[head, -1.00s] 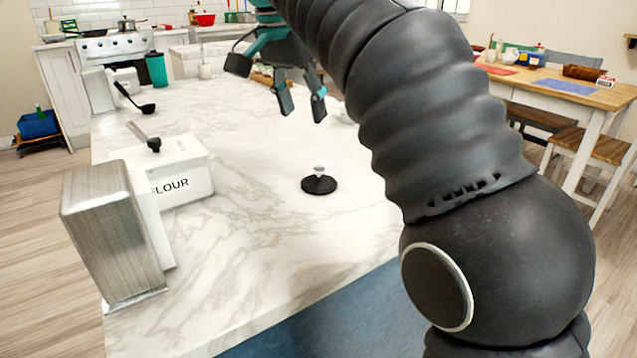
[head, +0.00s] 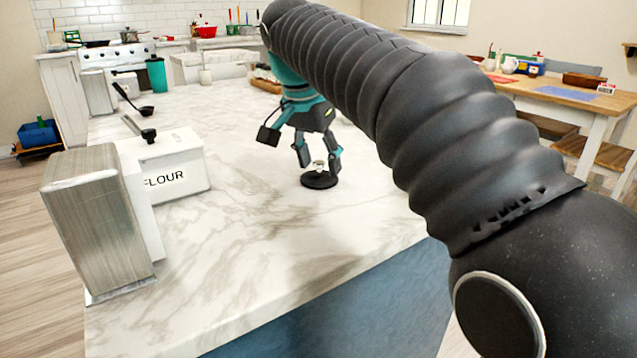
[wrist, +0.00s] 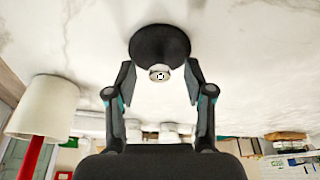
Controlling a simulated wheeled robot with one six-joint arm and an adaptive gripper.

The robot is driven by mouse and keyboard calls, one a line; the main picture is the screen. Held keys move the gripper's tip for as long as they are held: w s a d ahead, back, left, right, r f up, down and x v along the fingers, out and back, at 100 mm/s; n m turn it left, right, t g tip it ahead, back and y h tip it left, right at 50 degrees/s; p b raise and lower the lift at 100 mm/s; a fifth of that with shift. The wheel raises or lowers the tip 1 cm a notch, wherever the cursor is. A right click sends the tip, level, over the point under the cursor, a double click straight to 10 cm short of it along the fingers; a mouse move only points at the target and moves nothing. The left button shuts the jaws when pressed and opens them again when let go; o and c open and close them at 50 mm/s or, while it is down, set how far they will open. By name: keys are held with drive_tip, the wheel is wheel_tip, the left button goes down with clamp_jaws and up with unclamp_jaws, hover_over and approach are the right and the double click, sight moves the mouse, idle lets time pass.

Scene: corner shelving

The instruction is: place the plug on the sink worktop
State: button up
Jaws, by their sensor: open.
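The plug (head: 320,181) is a black disc with a small pale knob on top. It lies flat on the white marble worktop (head: 240,240), near the middle. In the wrist view the plug (wrist: 160,45) is at the top centre, its knob pointing toward my gripper. My gripper (head: 319,160) is open, with its fingertips on either side of the knob, just above the disc. In the wrist view my gripper (wrist: 160,75) has clear gaps between both fingers and the knob. Whether this marble top is the sink worktop I cannot tell.
A white flour box (head: 172,180) and a metal canister (head: 95,225) stand at the left. The worktop's front is clear. A dining table (head: 560,95) stands at the right.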

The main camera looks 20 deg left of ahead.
drive_tip(key=shift+w+f, duration=0.1)
drive_tip(key=shift+f, duration=0.3)
clamp_jaws()
